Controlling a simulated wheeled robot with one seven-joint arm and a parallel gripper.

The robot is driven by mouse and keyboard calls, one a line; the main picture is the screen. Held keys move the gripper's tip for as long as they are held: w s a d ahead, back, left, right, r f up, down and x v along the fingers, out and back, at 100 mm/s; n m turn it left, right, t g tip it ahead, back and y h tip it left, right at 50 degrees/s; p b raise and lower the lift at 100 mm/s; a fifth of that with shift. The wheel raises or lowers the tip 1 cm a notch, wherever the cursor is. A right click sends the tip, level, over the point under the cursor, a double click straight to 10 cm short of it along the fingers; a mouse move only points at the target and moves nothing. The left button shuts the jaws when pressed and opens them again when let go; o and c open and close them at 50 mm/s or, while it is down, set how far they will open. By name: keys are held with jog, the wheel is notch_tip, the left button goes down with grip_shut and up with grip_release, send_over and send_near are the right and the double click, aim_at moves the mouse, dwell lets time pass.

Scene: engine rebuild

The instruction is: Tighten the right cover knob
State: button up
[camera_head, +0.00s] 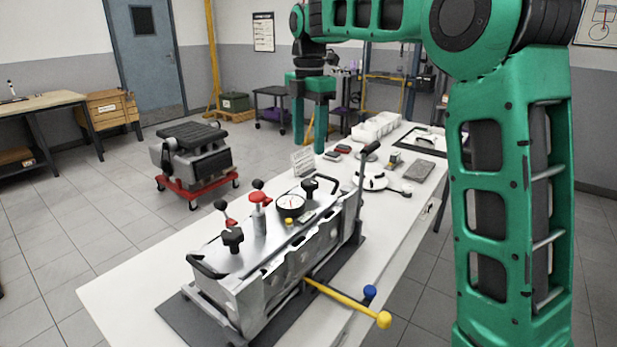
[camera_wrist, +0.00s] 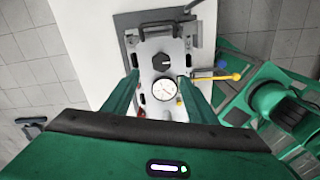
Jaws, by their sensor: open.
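The right cover knob (camera_head: 310,187) is black and sits at the far end of the silver cover (camera_head: 262,236), beside the round white gauge (camera_head: 291,205). A second black knob (camera_head: 233,238) stands at the cover's near end. My gripper (camera_head: 309,147) points down, its two green fingers apart and empty, above and clear of the cover. In the wrist view, the right knob (camera_wrist: 162,61) lies between and slightly beyond the fingertips of my gripper (camera_wrist: 158,78). The gauge (camera_wrist: 164,91) lies just below the knob there. Nothing hides the knob's top.
A yellow lever (camera_head: 345,300) juts from the right side. Small parts and a white tray (camera_head: 376,128) lie farther along the table.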

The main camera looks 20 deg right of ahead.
aim_at(309, 181)
notch_tip(309, 181, down, 10)
jog(key=shift+f, duration=0.25)
dwell(0.4)
jog(key=c, duration=1.1)
